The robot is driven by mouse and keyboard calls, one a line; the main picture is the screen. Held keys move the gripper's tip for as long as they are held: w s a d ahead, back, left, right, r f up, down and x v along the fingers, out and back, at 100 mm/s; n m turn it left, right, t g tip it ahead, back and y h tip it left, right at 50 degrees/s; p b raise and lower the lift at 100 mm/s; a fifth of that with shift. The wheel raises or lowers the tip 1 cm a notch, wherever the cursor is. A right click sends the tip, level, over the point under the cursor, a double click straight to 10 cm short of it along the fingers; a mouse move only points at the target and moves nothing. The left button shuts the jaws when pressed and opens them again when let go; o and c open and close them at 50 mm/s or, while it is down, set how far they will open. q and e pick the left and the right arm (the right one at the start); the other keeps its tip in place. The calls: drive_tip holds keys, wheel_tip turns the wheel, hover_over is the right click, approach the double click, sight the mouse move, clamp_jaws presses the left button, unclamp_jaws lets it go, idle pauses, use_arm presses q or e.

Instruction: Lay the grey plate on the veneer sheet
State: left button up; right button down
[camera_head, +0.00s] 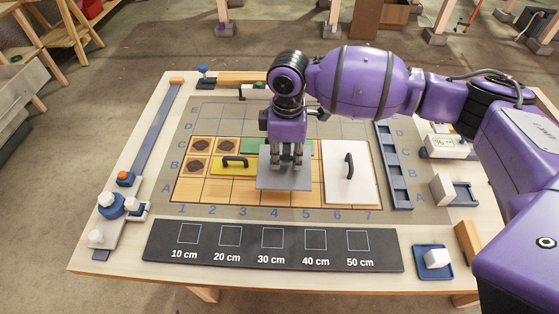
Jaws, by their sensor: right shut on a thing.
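My right gripper (285,162) points down at the middle of the board and is shut on the grey plate (285,182). The plate is a flat grey square under the fingers; its grip is hidden by them. It overlaps the light wood-coloured sheet (222,190) with dark grid lines, which looks like the veneer sheet. I cannot tell whether the plate touches the sheet or hangs just above it. My left gripper is not in view.
A yellow piece with a black handle (218,169) lies left of the grey plate. A white plate with a black handle (364,190) lies right. A green piece (249,145) shows behind. A black strip marked in centimetres (200,257) lies in front. A blue slotted rack (398,184) stands right.

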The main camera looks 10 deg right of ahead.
sight(292, 171)
drive_tip(key=shift+s+d+f, duration=0.45)
drive_tip(key=shift+d+f, duration=0.1)
drive_tip(key=shift+f, duration=0.25)
drive_tip(key=shift+d+f, duration=0.1)
drive_tip(key=shift+f, duration=1.65)
drive_tip(key=shift+s+f, duration=0.1)
drive_tip(key=c, duration=1.8)
unclamp_jaws()
drive_tip(key=shift+c, duration=0.2)
drive_tip(key=r, duration=1.2)
drive_tip(key=shift+w+r, duration=0.1)
drive_tip(key=shift+w, duration=0.1)
